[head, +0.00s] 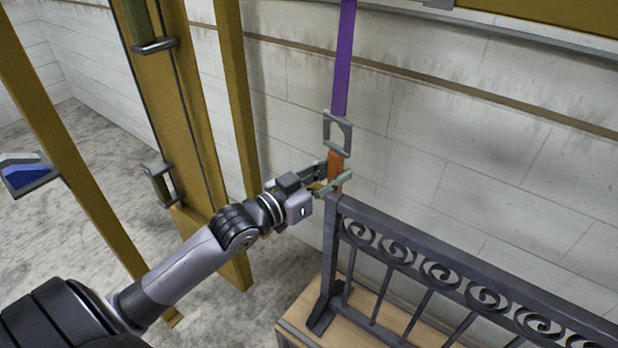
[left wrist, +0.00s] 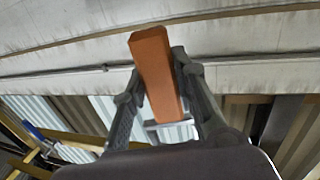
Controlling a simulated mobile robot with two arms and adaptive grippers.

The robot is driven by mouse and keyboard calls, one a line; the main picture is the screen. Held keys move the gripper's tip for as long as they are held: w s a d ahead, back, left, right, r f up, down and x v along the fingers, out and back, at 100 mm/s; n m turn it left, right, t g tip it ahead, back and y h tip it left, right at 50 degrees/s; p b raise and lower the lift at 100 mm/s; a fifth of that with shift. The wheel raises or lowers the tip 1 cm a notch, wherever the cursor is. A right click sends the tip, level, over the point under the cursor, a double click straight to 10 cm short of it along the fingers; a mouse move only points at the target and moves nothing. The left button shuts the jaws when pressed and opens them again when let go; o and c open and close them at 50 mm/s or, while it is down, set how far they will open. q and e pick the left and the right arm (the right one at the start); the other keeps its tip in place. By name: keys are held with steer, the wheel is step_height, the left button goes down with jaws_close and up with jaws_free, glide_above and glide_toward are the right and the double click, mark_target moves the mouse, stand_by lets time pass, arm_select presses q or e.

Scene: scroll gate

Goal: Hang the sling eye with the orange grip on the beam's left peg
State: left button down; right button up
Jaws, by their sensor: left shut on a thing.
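A purple sling (head: 345,60) hangs down from above the head view. The grip stands roughly upright, just above the left end of a dark metal gate (head: 440,268). The beam's left peg cannot be made out. My right gripper is not in view.
The scrollwork gate stands on a wooden platform (head: 290,330) at the lower right. Yellow posts (head: 237,90) stand left of the sling, one with metal brackets (head: 160,185). A pale block wall (head: 480,120) is behind. A yellow beam (head: 560,15) crosses the top right.

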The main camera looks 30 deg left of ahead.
arm_select(q)
steer(key=s+d+r+m+h+p, duration=0.1)
steer(key=s+d+r+p, duration=0.15)
steer(key=r+p, duration=0.4)
steer(key=s+d+r+g+h+p, duration=0.1)
steer(key=d+r+p, duration=0.25)
steer(key=r, duration=0.65)
steer(key=s+d+r+m+h+p, duration=0.15)
steer(key=d+r+p, duration=0.25)
steer(key=r, duration=0.4)
steer(key=w+f+b, duration=0.1)
steer(key=w+b, duration=0.4)
steer(key=w, duration=0.4)
steer(key=shift+w+d+f+y, duration=0.2)
steer(key=shift+w+d+y, duration=0.15)
steer(key=shift+y, duration=0.1)
steer(key=shift+f, duration=0.1)
stand_by(0.4)
steer(key=c, duration=1.2)
jaws_free()
